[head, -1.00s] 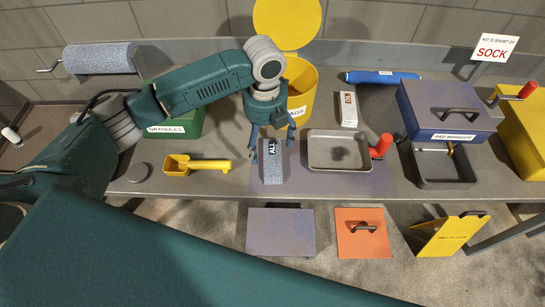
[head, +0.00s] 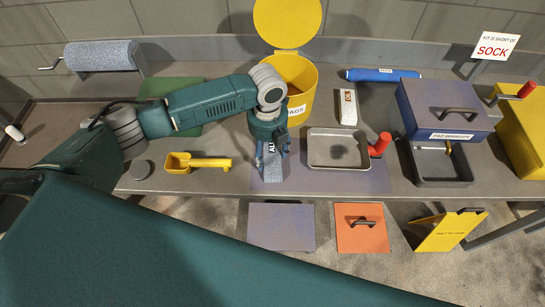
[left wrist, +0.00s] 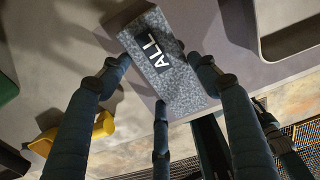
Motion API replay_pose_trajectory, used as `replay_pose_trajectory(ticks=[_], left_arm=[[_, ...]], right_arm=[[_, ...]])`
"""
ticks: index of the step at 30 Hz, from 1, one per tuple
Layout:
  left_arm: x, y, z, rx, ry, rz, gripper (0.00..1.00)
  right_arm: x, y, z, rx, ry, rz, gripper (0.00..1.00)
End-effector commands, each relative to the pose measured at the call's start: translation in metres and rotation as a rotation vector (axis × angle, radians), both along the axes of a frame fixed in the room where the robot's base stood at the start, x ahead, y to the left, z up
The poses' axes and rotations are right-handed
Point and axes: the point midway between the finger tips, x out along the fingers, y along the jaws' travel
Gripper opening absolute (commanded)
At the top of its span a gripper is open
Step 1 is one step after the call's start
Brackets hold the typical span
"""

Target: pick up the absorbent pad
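The absorbent pad is a grey-blue speckled block labelled ALL (head: 272,174), lying near the front edge of the bench. It also shows in the left wrist view (left wrist: 172,65), with its dark label facing up. My left gripper (head: 269,160) is down over the pad and hides part of it in the head view. In the left wrist view its fingers (left wrist: 160,75) are spread, one on each side of the pad and one at its near end. I cannot tell whether they touch it.
A yellow scoop (head: 197,163) lies left of the pad. A metal tray (head: 312,150) with a red-handled tool (head: 380,145) stands right of it. A yellow bin (head: 303,77) is behind. The grey bench (head: 225,183) ends just in front of the pad.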

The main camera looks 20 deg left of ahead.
Motion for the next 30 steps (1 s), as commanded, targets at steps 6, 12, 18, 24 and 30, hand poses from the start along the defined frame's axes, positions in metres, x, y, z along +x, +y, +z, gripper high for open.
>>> replay_pose_trajectory(ticks=[6,12,18,24,30], left_arm=[[0.0,0.0,0.0,0.0,0.0,0.0,0.39],[0.001,0.0,0.003,-0.001,-0.001,0.0,0.39],[0.002,0.0,0.021,-0.001,-0.005,-0.001,0.39],[0.003,0.0,0.065,-0.002,-0.008,-0.002,0.39],[0.002,-0.001,0.125,-0.002,-0.007,-0.001,0.39]], right_arm=[[0.008,0.0,0.0,0.001,-0.012,0.0,0.4],[0.016,0.0,0.0,0.002,-0.024,0.0,0.4],[0.016,0.0,-0.004,0.002,-0.023,0.0,0.4],[0.015,0.0,-0.013,0.002,-0.022,0.0,0.4],[0.013,0.001,-0.024,0.002,-0.019,0.0,0.4]])
